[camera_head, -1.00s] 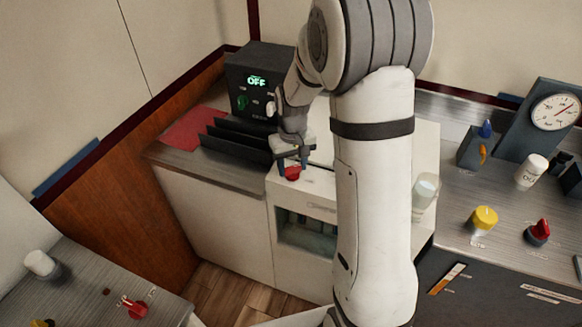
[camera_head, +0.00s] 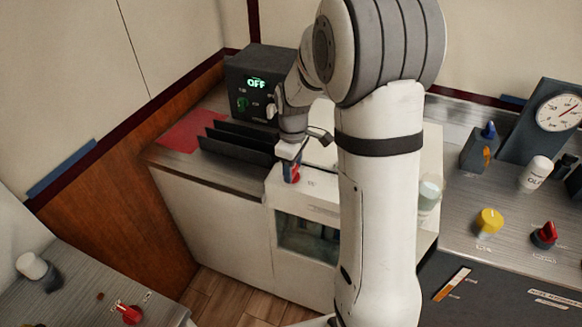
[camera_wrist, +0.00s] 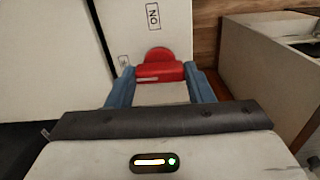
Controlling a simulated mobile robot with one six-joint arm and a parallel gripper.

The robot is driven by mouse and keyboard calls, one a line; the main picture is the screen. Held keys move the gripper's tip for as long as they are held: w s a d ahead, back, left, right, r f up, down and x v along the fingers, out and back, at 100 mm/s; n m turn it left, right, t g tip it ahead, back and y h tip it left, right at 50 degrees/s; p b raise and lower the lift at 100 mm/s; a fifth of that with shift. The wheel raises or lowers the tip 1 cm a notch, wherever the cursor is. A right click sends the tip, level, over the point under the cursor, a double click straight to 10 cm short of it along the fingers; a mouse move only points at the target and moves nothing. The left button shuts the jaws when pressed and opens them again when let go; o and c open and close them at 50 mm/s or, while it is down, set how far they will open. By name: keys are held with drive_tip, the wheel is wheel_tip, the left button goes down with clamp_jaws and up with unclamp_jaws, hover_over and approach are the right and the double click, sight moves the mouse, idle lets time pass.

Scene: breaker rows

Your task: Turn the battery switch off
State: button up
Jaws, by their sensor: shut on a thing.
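A red rotary knob (camera_wrist: 160,72) sits on top of the white cabinet (camera_head: 325,185). In the wrist view its raised bar lies between the two blue fingers of my gripper (camera_wrist: 161,84), which is shut on it. In the head view the knob (camera_head: 292,178) is partly hidden by my gripper (camera_head: 291,164), which points down onto it. An "ON" label (camera_wrist: 153,16) lies beyond the knob in the wrist view. A second label (camera_wrist: 123,60), too small to read, is to its left. No battery label is readable here.
A dark box with an "OFF" display (camera_head: 257,84) and black upright panels (camera_head: 236,142) stand left of my gripper. A glass (camera_head: 430,190) stands behind my arm.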

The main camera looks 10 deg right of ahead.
drive_tip(key=shift+w+r+n, duration=0.2)
drive_tip(key=shift+n, duration=0.1)
idle(0.4)
drive_tip(key=o, duration=0.7)
drive_tip(key=shift+c, duration=0.2)
drive_tip(key=o, duration=0.3)
drive_tip(key=shift+s+f, duration=0.1)
drive_tip(key=shift+f, duration=0.05)
drive_tip(key=shift+o, duration=0.2)
wheel_tip(320, 180, up, 8)
drive_tip(key=shift+f, duration=0.25)
drive_tip(key=shift+r, duration=0.15)
